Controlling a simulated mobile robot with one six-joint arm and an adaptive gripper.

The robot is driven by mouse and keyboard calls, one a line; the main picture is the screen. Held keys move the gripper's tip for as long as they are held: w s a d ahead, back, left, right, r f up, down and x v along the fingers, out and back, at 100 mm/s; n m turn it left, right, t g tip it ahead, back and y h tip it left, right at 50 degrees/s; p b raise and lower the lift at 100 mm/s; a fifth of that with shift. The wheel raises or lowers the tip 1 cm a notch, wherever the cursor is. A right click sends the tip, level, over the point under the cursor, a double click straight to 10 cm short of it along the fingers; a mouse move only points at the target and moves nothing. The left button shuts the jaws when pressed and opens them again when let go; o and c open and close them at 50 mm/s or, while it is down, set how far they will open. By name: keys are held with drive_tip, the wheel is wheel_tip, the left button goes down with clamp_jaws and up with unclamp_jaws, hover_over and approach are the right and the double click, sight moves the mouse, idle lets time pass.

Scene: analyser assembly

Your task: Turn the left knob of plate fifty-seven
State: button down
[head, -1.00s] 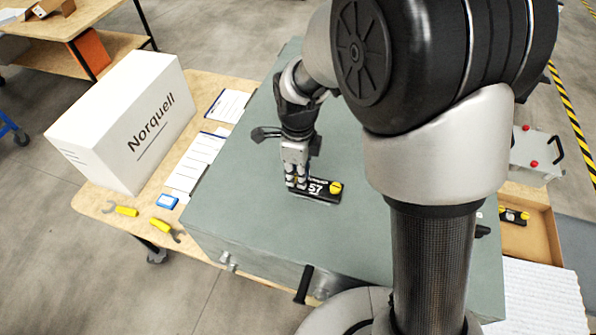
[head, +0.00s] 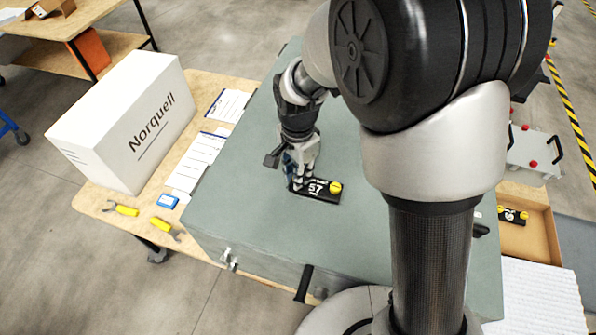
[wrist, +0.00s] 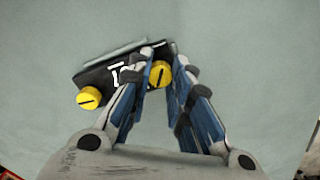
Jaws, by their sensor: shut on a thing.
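Plate fifty-seven (head: 318,190) is a black plate with white digits, lying on the grey-green top of a large case (head: 240,200). Its right knob (head: 334,188) is yellow and uncovered; it also shows at the left in the wrist view (wrist: 89,97). My gripper (head: 297,185) points down over the plate's left end and hides the left knob in the head view. In the wrist view my gripper (wrist: 165,57) is shut on the yellow left knob (wrist: 160,74), a finger on each side. The dark slots of the two knobs point in different directions.
A cardboard tray (head: 535,225) at right holds another black plate with yellow knobs (head: 512,216). The case top around the plate is clear.

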drive_tip(key=n, duration=1.2)
drive_tip(key=shift+n, duration=0.4)
drive_tip(key=n, duration=0.5)
drive_tip(key=shift+s+f, duration=0.1)
drive_tip(key=n, duration=0.6)
drive_tip(key=shift+n, duration=0.4)
drive_tip(key=n, duration=0.6)
drive_tip(key=shift+s, duration=0.1)
drive_tip(key=n, duration=0.5)
drive_tip(key=shift+f+n, duration=0.1)
drive_tip(key=shift+n, duration=0.3)
drive_tip(key=n, duration=1.1)
drive_tip(key=shift+n, duration=0.4)
